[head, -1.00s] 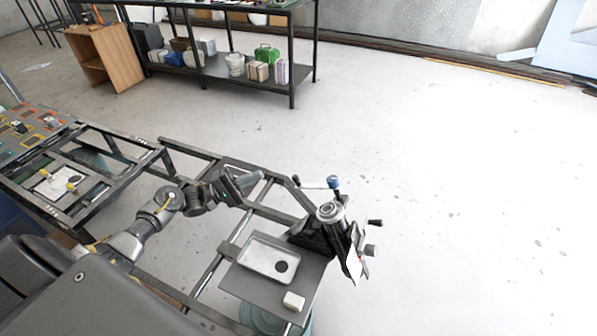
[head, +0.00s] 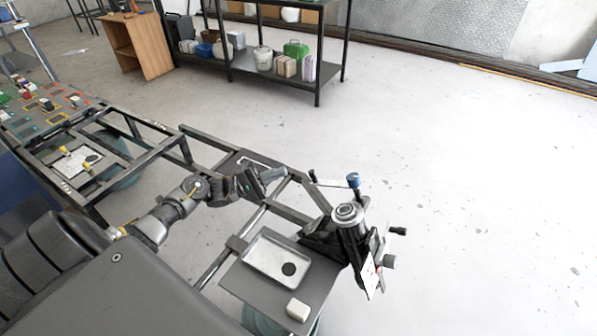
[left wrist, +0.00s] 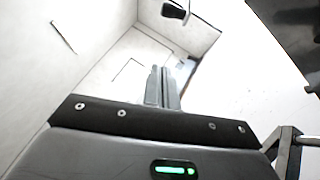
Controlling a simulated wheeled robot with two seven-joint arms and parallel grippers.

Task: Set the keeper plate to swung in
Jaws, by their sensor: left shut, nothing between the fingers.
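The dark spring fixture (head: 347,235) stands upright at the right end of the metal frame, with a pale ring (head: 347,212) on top. A light flat bar (head: 328,184) with a blue knob (head: 353,180) shows above and behind the ring; I cannot tell for sure whether this bar is the keeper plate. My left gripper (head: 284,172) is to the left of the bar and knob, apart from them. Its fingers also show in the left wrist view (left wrist: 162,87), shut together and empty. My right gripper is in neither view.
A shallow tray (head: 249,262) with a dark disc (head: 289,269) and a white block (head: 298,310) sit on the plate left of the fixture. Dark handles (head: 398,231) jut out at its right. Open floor lies beyond. A shelf rack (head: 283,75) stands far back.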

